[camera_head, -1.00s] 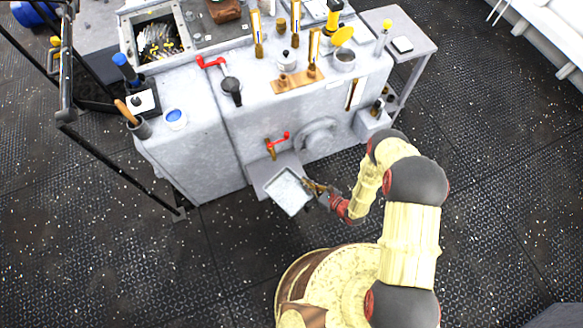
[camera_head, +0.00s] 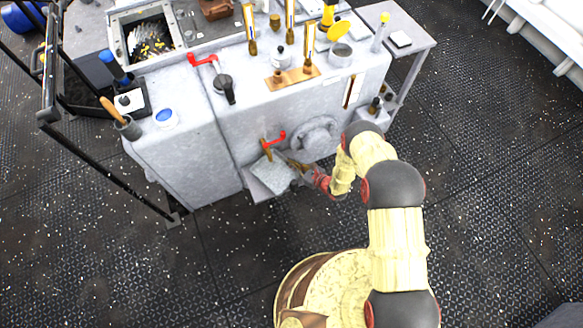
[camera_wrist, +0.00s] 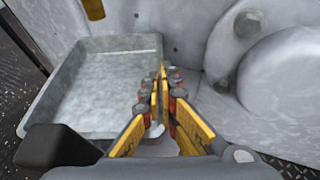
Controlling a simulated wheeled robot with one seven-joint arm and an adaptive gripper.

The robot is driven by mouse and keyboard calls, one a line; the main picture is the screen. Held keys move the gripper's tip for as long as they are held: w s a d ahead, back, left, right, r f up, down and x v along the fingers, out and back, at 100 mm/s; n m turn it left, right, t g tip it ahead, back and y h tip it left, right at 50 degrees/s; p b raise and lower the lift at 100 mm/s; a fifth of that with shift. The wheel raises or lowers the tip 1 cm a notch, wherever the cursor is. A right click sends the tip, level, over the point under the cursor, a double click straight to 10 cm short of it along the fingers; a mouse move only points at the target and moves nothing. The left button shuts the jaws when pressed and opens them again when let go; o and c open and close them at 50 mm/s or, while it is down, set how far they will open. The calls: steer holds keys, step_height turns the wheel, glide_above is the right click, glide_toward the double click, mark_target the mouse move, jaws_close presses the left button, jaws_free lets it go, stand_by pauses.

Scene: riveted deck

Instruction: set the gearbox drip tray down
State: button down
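The gearbox drip tray (camera_head: 272,176) is a shallow grey metal pan, empty inside. In the head view it is at the foot of the grey gearbox housing, below the red-handled valve (camera_head: 271,144). It overlaps a grey ledge (camera_head: 258,197); I cannot tell whether it touches it. In the wrist view the tray (camera_wrist: 100,85) fills the left side, with its floor and raised walls visible. My gripper (camera_head: 300,167) is at the tray's right side. In the wrist view its yellow fingers (camera_wrist: 160,90) are close together on the tray's right rim.
The gearbox housing (camera_head: 290,105) stands close behind the tray, with a round boss (camera_head: 316,135) to the right of the valve. A brass fitting (camera_wrist: 93,8) hangs over the tray's far edge in the wrist view. Open dark deck (camera_head: 230,250) lies in front.

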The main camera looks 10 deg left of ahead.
step_height(320, 180, down, 3)
steer(key=shift+w+r+b, duration=0.1)
steer(key=shift+b, duration=0.65)
steer(key=shift+w+a+f, duration=0.1)
steer(key=shift+f, duration=0.1)
steer(key=shift+r, duration=0.15)
steer(key=c, duration=2.5)
jaws_free()
steer(key=shift+c, duration=0.2)
steer(key=o, duration=0.4)
steer(key=shift+o, duration=0.5)
